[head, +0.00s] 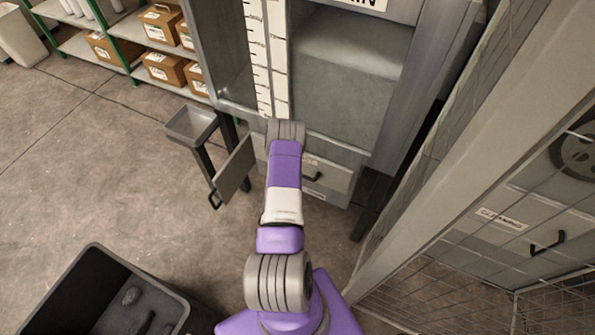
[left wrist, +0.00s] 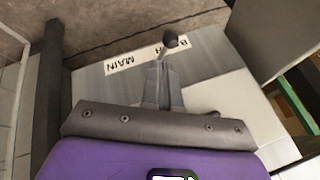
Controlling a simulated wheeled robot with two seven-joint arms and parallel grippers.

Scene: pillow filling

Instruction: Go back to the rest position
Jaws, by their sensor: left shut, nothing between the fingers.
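In the left wrist view my left gripper (left wrist: 163,85) is shut, with its two thin grey fingers together and nothing seen between them. Beyond the fingertips is a small dark round knob, in front of a grey panel with a white label (left wrist: 140,55) reading in part "MAIN". I cannot tell whether the fingertips touch the knob (left wrist: 175,41). In the head view a purple and white arm of mine reaches up the middle toward the grey cabinet (head: 345,145); its gripper is hidden beyond the wrist. My right gripper is in neither view.
A tall grey cabinet with a scale strip (head: 267,60) stands ahead. A small grey tray (head: 192,124) is at its left. A dark bin (head: 95,262) stands at lower left. A wire-mesh cage (head: 450,270) is close on the right. Floor is clear at left.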

